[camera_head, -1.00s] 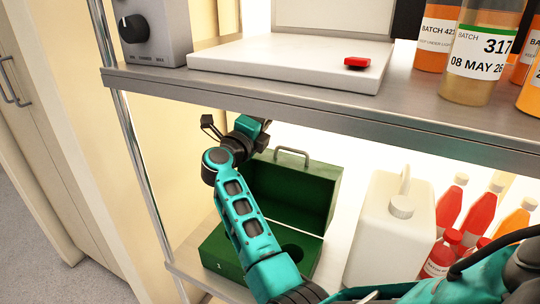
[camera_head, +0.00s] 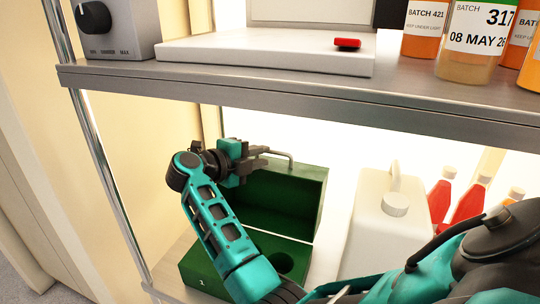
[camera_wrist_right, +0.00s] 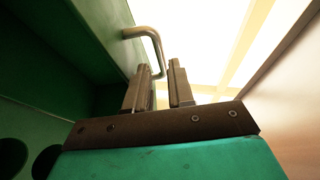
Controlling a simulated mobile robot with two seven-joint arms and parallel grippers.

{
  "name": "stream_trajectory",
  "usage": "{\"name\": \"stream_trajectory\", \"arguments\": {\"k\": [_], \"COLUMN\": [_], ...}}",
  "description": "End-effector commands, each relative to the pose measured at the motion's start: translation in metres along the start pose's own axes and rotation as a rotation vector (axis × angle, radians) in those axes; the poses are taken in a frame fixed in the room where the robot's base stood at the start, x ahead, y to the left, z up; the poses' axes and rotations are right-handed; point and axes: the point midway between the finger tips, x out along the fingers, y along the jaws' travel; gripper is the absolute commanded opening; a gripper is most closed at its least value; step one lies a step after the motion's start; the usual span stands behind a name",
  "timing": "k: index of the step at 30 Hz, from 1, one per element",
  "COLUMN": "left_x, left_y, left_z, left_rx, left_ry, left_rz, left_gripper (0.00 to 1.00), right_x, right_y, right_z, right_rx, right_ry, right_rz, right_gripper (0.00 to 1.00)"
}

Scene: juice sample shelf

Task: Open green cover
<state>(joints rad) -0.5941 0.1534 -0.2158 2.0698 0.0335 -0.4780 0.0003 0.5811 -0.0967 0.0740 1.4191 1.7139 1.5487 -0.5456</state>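The green box (camera_head: 202,268) stands on the lower shelf, with round dark holes in its top. Its green cover (camera_head: 300,190) stands raised at the back, with a metal handle (camera_head: 288,155) along its upper edge. My right gripper (camera_head: 262,158) is at the left end of that handle. The green cover (camera_wrist_right: 85,35) fills the upper left there. My left gripper is not in view.
A white jug (camera_head: 375,235) stands right of the box, with red bottles (camera_head: 468,204) beyond. The upper shelf (camera_head: 290,98) overhangs my right gripper and carries orange bottles (camera_head: 470,45) and a white device with a red button (camera_head: 347,43). A metal post (camera_head: 105,180) stands at left.

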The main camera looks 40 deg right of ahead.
Motion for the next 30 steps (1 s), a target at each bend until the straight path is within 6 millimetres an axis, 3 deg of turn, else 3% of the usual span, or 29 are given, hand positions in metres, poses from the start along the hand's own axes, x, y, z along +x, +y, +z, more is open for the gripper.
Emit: {"name": "stream_trajectory", "arguments": {"k": [3,7,19,26,30], "left_x": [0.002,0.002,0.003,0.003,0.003], "left_y": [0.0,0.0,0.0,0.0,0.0], "left_z": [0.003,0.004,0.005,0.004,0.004], "left_rx": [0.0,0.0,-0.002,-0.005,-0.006], "left_ry": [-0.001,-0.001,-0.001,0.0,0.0], "left_rz": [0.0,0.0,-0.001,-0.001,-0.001], "left_gripper": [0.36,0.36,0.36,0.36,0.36], "right_x": [0.021,0.035,0.043,0.043,0.043], "right_y": [0.0,0.0,0.0,0.0,0.0], "right_z": [0.0,0.0,0.0,0.0,0.0], "right_rx": [0.001,0.001,0.001,0.001,0.001], "right_ry": [0.002,0.001,-0.001,-0.001,-0.001], "right_rz": [-0.003,-0.002,0.0,0.0,0.0], "right_gripper": [0.23,0.23,0.23,0.02,0.0]}}
